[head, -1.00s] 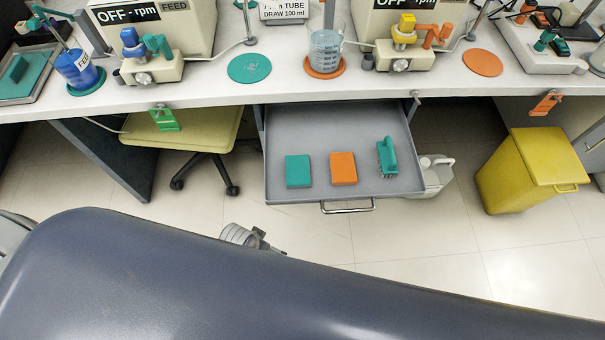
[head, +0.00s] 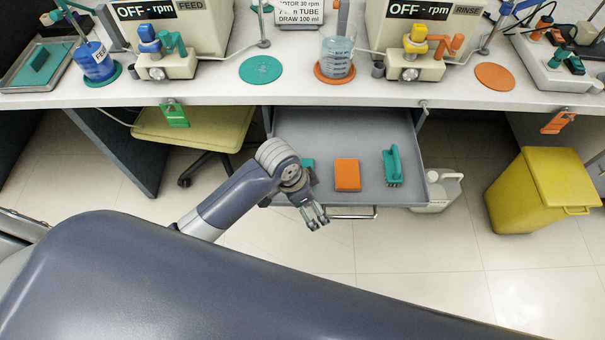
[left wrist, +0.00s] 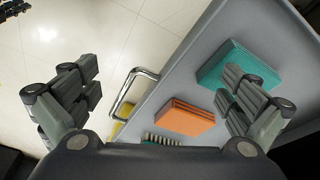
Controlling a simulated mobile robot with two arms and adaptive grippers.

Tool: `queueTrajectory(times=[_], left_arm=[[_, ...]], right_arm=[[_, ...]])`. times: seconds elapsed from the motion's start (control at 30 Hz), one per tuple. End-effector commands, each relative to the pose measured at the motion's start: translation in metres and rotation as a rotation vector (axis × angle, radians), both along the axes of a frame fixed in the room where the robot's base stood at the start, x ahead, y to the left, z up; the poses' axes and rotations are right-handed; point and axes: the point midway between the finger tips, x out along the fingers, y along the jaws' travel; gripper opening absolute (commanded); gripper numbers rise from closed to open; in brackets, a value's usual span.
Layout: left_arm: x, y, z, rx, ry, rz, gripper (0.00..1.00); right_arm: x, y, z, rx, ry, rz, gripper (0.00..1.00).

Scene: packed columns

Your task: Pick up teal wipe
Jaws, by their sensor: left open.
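The teal wipe (head: 308,164) is a flat block in the open grey drawer, mostly hidden behind my left arm in the head view. In the left wrist view the teal wipe (left wrist: 238,66) lies on the drawer floor, partly behind one finger. My left gripper (head: 314,218) is open and empty at the drawer's front edge; its spread fingers (left wrist: 160,100) show in the left wrist view, one over the drawer side and one outside over the floor.
An orange wipe (head: 347,175) and a teal brush (head: 392,166) lie right of the teal wipe in the drawer (head: 300,128). The drawer handle (head: 353,214) sticks out in front. A yellow bin (head: 535,190) and a white jug (head: 440,188) stand to the right.

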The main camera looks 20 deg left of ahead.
Motion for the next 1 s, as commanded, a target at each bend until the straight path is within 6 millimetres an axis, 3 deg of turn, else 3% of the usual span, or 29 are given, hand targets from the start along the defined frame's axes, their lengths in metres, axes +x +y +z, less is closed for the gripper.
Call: queueTrajectory(times=[0.03,0.2,0.4,0.53,0.67,1.0], left_arm=[[0.017,0.001,0.009,0.027,-0.006,-0.066,1.0],[0.053,0.013,0.034,0.124,0.027,-0.276,1.0],[0.085,0.043,0.061,0.224,0.078,-0.407,1.0],[0.097,0.056,0.07,0.253,0.096,-0.434,1.0],[0.1,0.059,0.064,0.26,0.105,-0.442,1.0],[0.1,0.058,0.019,0.258,0.102,-0.441,1.0]], right_arm=[[0.0,0.001,-0.001,0.001,0.0,0.0,0.29],[0.0,0.001,-0.001,0.001,0.0,0.0,0.29],[0.0,0.001,-0.002,0.001,0.0,0.0,0.29],[0.0,0.001,-0.002,0.001,0.0,0.0,0.29],[0.0,0.001,-0.003,0.001,0.0,0.0,0.29],[0.0,0.001,-0.007,0.001,0.0,0.0,0.29]])
